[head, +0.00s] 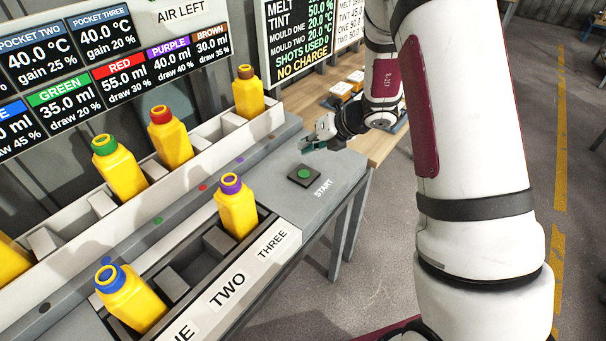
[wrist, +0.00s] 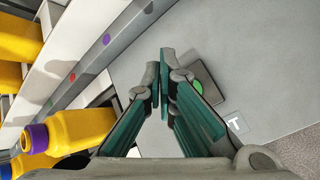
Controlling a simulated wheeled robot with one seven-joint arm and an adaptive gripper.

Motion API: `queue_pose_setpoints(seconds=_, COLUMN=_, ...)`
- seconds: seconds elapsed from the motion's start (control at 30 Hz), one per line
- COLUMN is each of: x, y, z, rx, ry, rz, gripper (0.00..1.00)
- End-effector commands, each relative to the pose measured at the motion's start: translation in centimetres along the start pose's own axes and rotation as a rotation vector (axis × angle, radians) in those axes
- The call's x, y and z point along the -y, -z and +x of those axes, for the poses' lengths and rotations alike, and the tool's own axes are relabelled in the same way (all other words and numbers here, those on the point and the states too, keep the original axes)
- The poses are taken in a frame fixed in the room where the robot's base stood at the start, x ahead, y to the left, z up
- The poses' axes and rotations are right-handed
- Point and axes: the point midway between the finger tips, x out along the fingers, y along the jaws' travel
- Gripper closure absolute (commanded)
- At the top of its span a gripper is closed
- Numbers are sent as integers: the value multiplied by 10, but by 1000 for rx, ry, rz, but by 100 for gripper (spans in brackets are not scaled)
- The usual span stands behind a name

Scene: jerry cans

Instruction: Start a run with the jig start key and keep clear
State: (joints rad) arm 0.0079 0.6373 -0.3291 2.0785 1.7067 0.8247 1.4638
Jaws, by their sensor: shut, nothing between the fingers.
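The jig start key (head: 304,174) is a green round button on a dark square plate, on the grey bench top beside the word START. It also shows in the wrist view (wrist: 198,86), partly hidden behind my fingers. My gripper (head: 308,145) is shut and empty. It is above the bench, a little beyond the key in the head view; contact with the key does not show. In the wrist view the green-padded fingers (wrist: 167,72) meet at their tips just left of the key plate.
A yellow can with a purple cap (head: 236,210) stands in slot THREE near the key, and a blue-capped can (head: 130,300) leans left of it. Green (head: 120,170), red (head: 170,138) and brown (head: 248,95) capped cans stand in the back rack. A board (head: 300,40) reads SHOTS USED 0, NO CHARGE.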

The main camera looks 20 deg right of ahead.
Motion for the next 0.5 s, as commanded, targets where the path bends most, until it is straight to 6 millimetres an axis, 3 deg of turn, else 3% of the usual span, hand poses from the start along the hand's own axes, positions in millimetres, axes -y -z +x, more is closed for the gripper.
queue_pose_setpoints(seconds=0.2, x=17, y=15, z=24, rx=-2, ry=1, rz=1, gripper=100)
queue_pose_setpoints(seconds=0.5, x=28, y=27, z=38, rx=-1, ry=0, rz=1, gripper=100)
